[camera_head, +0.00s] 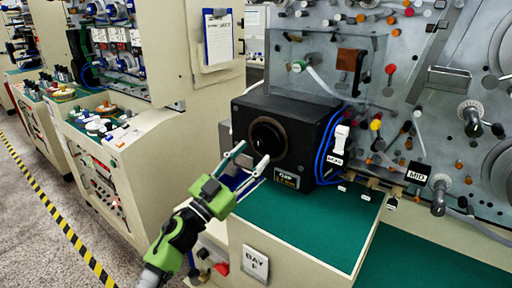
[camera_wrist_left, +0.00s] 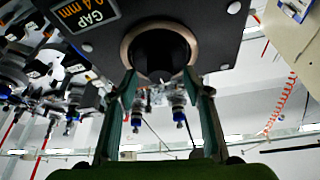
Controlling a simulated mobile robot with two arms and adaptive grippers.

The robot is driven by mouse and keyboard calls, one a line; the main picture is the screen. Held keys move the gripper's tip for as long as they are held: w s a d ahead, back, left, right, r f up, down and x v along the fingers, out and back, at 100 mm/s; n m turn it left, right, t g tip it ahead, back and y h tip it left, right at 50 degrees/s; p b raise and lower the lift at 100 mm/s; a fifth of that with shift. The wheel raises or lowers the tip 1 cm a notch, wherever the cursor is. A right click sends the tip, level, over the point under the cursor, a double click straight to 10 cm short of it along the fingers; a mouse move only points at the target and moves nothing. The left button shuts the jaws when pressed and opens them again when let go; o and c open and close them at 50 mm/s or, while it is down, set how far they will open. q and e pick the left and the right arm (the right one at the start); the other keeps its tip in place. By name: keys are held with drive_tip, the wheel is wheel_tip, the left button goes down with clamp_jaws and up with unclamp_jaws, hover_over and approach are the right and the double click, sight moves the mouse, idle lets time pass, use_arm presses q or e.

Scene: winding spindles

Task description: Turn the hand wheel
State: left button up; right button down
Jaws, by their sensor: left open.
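A black round part with a brownish rim (camera_head: 268,140), which looks like the hand wheel, sits on the front of a black box (camera_head: 300,117). It also shows in the left wrist view (camera_wrist_left: 160,52), at top centre. My left gripper (camera_head: 252,155), green with pale fingers, reaches up from the lower left. Its fingers are spread and empty, just in front of the lower part of the round part. In the left wrist view my gripper's fingertips (camera_wrist_left: 167,90) lie left and right of its lower edge. I cannot tell whether they touch it. My right gripper is not in view.
A green bench top (camera_head: 300,220) lies below the box. Blue cables (camera_head: 326,150) and a white switch (camera_head: 340,138) stand at its right side. A grey panel (camera_head: 410,60) with knobs and cranks rises behind. A clipboard (camera_head: 219,38) hangs at the upper left.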

sight(263, 143)
use_arm(q)
drive_tip(key=shift+w+d+r, duration=0.4)
drive_tip(key=shift+w+d, duration=0.05)
drive_tip(key=shift+w+d+r, duration=0.1)
drive_tip(key=shift+w+d, duration=0.25)
drive_tip(key=shift+w, duration=0.05)
drive_tip(key=shift+c, duration=1.2)
drive_tip(key=c, duration=0.9)
drive_tip(key=shift+o, duration=0.2)
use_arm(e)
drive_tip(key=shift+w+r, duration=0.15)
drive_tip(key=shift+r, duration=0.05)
use_arm(q)
drive_tip(key=shift+m, duration=0.3)
